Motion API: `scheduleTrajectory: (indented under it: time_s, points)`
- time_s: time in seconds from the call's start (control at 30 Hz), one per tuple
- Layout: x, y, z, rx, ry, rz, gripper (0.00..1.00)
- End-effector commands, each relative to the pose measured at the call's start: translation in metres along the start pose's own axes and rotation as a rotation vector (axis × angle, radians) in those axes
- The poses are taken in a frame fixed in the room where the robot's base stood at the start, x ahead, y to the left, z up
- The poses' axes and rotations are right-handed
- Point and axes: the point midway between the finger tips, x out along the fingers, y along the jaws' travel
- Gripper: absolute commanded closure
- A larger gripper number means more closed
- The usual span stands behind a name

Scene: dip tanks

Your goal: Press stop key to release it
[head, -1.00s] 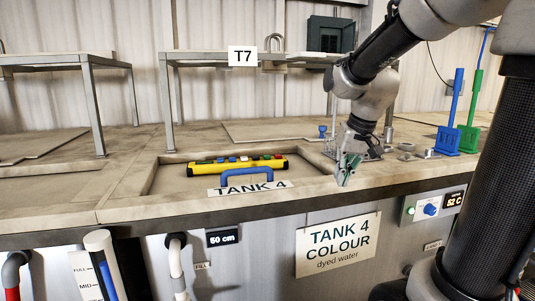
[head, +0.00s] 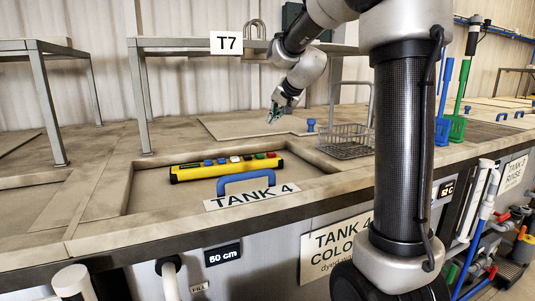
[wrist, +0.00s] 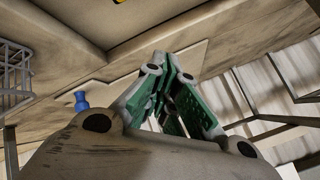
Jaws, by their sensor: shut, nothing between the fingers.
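A yellow control box (head: 227,167) lies on the tank 4 lid behind the blue handle (head: 246,180). A row of coloured keys runs along its top, with a red key (head: 271,155) at the right end. I cannot read any key's label, so I cannot tell which is the stop key. My gripper (head: 270,116) is shut and empty. It is above the bench behind and right of the box, touching nothing that I can see. In the wrist view its green fingers (wrist: 174,58) are together, and only a sliver of yellow shows at the top edge.
A wire basket (head: 346,142) stands right of the tank, near a small blue knob (head: 311,125). A metal frame (head: 142,100) with the T7 sign (head: 226,42) stands behind the tank. Blue and green tools (head: 455,125) stand farther right. The space above the box is clear.

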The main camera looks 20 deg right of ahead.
Motion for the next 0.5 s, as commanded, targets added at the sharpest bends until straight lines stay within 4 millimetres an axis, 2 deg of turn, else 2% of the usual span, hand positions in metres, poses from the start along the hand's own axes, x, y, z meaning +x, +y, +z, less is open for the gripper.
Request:
scheduleTrajectory:
  time_s: [0.33,0.5]
  points:
    - [0.0006,0.001,0.0013,0.004,-0.002,0.001,1.0]
    - [0.0087,0.0067,0.0072,0.004,-0.004,0.002,1.0]
